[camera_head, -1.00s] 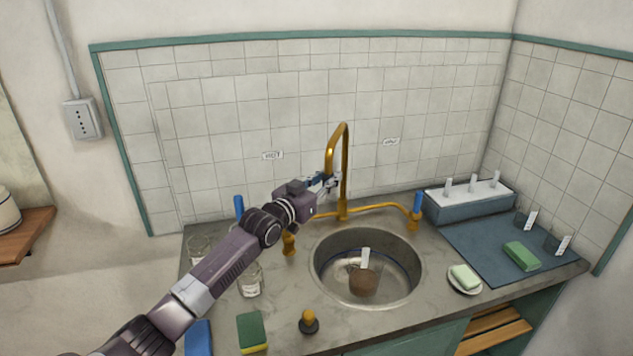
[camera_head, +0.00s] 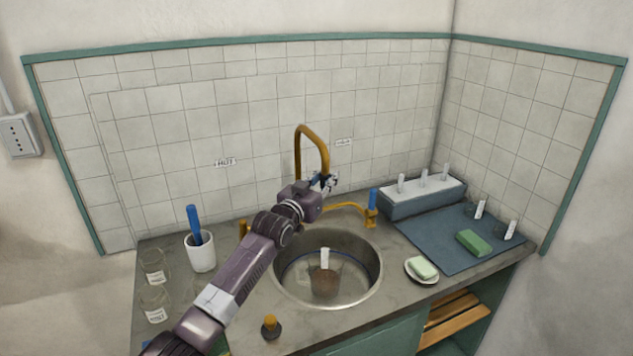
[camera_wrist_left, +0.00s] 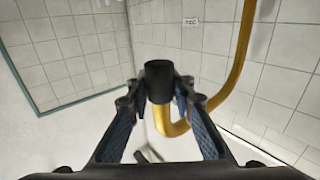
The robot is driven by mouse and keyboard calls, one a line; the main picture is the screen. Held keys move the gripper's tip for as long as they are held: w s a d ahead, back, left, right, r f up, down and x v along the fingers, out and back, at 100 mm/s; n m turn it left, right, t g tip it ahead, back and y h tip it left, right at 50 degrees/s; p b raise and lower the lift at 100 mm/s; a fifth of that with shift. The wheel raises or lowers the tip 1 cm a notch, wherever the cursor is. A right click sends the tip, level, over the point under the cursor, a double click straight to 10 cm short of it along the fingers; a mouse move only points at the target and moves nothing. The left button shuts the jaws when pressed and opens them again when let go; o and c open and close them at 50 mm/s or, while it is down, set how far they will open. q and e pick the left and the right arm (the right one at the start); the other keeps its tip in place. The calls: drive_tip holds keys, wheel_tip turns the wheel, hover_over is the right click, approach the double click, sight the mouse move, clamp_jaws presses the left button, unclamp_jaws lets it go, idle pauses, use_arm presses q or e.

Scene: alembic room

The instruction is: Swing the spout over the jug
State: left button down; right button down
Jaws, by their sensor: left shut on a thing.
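The brass spout (camera_head: 312,137) arches up from behind the sink, and its free end points right and towards me. My left gripper (camera_head: 329,184) is at that end, shut on it. In the left wrist view the spout's dark nozzle (camera_wrist_left: 159,78) sits between the two fingers (camera_wrist_left: 158,105), with the brass tube (camera_wrist_left: 235,70) curving behind. A brown vessel (camera_head: 324,284) with a white upright piece, perhaps the jug, stands in the round steel sink (camera_head: 371,280). The spout's end is above and behind it; I cannot tell whether they line up. My right gripper is not in view.
A blue tap handle (camera_head: 372,198) stands right of the spout. A white cup (camera_head: 201,254) and glass jars (camera_head: 155,303) are at left. A stopper (camera_head: 271,327) is in front. A soap dish (camera_head: 421,278), blue mat (camera_head: 430,243) and rack (camera_head: 420,202) lie at right.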

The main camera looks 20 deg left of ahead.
use_arm(q)
drive_tip(key=shift+w+d+f, duration=0.2)
drive_tip(key=shift+d, duration=0.2)
drive_tip(key=c, duration=2)
unclamp_jaws()
drive_tip(key=o, duration=0.3)
drive_tip(key=shift+s+d+r, duration=0.15)
drive_tip(key=shift+r, duration=0.05)
drive_tip(key=shift+a, duration=0.2)
drive_tip(key=shift+s+f, duration=0.1)
drive_tip(key=shift+s, duration=0.05)
drive_tip(key=s, duration=1.1)
drive_tip(key=shift+s+a, duration=0.3)
drive_tip(key=shift+a, duration=0.1)
